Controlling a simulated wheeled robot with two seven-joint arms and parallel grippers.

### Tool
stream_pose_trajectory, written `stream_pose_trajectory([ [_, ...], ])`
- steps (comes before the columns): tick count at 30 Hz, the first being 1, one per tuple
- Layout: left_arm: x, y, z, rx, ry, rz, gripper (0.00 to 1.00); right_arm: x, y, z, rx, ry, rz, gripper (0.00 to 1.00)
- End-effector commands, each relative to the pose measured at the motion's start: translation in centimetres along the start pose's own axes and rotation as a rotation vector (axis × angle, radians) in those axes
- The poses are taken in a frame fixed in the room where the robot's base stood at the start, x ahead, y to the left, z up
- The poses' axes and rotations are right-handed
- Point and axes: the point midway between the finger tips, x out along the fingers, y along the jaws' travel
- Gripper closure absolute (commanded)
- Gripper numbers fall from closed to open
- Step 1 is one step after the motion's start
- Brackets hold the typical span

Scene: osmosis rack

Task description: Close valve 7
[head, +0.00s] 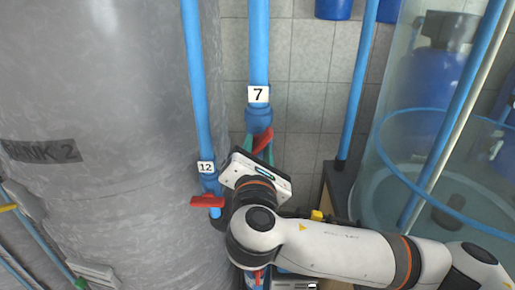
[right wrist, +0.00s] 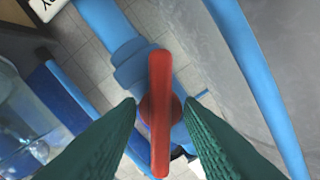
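Valve 7 is on a thick vertical blue pipe with a white "7" label (head: 258,94). Its red handle (head: 263,141) is tilted just below the blue collar, partly hidden by my right gripper. In the right wrist view the red handle (right wrist: 160,75) stands upright in the picture, at an angle to the slanting blue pipe (right wrist: 108,28). My right gripper (right wrist: 160,102) is open, with one green finger on each side of the handle. Gaps show between the fingertips and the handle. My left gripper is not in view.
Valve 12, with its label (head: 206,167) and red handle (head: 207,201), is close at the left of my right gripper. A large grey tank (head: 110,110) fills the left side. A clear cylinder (head: 385,150) and slanting pipes stand at the right.

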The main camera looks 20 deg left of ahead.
Motion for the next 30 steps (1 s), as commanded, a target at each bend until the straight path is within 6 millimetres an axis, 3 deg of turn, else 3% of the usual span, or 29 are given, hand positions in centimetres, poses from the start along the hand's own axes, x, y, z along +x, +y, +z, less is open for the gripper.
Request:
stream_pose_trajectory([
  [2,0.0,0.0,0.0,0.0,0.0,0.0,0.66,0.0,0.0,0.0,0.0,0.0,0.0,0.7],
  [8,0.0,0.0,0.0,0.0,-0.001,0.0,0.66,0.0,0.0,0.0,0.0,0.0,0.0,1.0],
  [20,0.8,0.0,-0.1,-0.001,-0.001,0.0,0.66,-0.1,0.1,0.3,0.048,-0.002,0.0,1.0],
  [30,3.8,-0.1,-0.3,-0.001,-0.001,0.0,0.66,-0.1,0.3,0.6,0.285,-0.003,0.0,1.0],
])
